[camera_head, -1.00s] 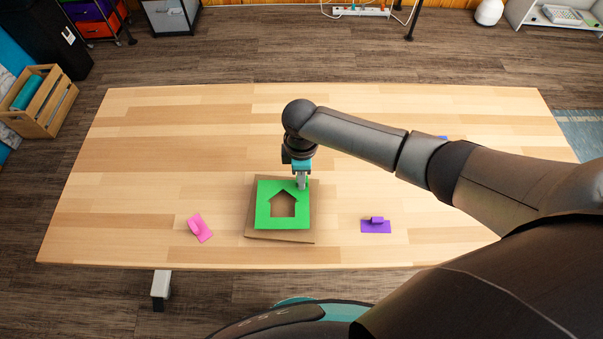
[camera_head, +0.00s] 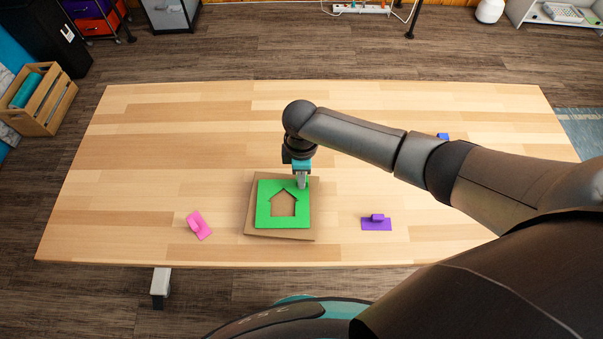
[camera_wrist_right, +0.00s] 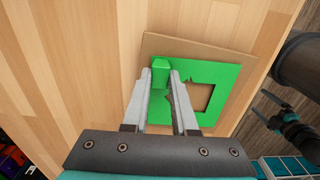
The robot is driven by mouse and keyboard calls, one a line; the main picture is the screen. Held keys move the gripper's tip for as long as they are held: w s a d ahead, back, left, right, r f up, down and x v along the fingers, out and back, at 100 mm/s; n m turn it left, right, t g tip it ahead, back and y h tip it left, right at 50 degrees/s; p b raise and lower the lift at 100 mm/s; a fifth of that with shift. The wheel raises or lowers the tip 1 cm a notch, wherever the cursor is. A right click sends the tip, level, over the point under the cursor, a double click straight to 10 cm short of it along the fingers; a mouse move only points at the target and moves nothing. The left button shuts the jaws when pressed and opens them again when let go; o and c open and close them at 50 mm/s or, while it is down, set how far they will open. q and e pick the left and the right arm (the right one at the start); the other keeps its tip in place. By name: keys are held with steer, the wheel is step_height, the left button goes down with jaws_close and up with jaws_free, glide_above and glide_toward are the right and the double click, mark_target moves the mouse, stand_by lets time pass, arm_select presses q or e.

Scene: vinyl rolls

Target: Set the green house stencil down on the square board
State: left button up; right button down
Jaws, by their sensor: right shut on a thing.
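The green house stencil (camera_head: 265,205) is a flat square with a house-shaped cutout and a small handle near its back right corner. It lies over the brown square board (camera_head: 314,215), roughly parallel to it. I cannot tell whether it touches the board. My right gripper (camera_head: 302,185) is shut on the stencil's handle; the right wrist view shows the green handle (camera_wrist_right: 160,68) between the fingertips. The stencil also shows there (camera_wrist_right: 225,78), with the board (camera_wrist_right: 170,45) beneath it. Dark prongs at the right of that view (camera_wrist_right: 272,108) look like my left gripper, too small to read.
A pink stencil piece (camera_head: 199,226) lies left of the board, a purple one (camera_head: 376,224) right of it. A blue piece (camera_head: 442,136) is partly hidden behind my right arm. The left and back of the wooden table (camera_head: 180,130) are clear.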

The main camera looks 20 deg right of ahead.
steer(key=shift+f, duration=0.15)
steer(key=c, duration=0.6)
jaws_free()
steer(key=o, duration=0.6)
steer(key=shift+r+p, duration=4.55)
steer(key=shift+p, duration=0.5)
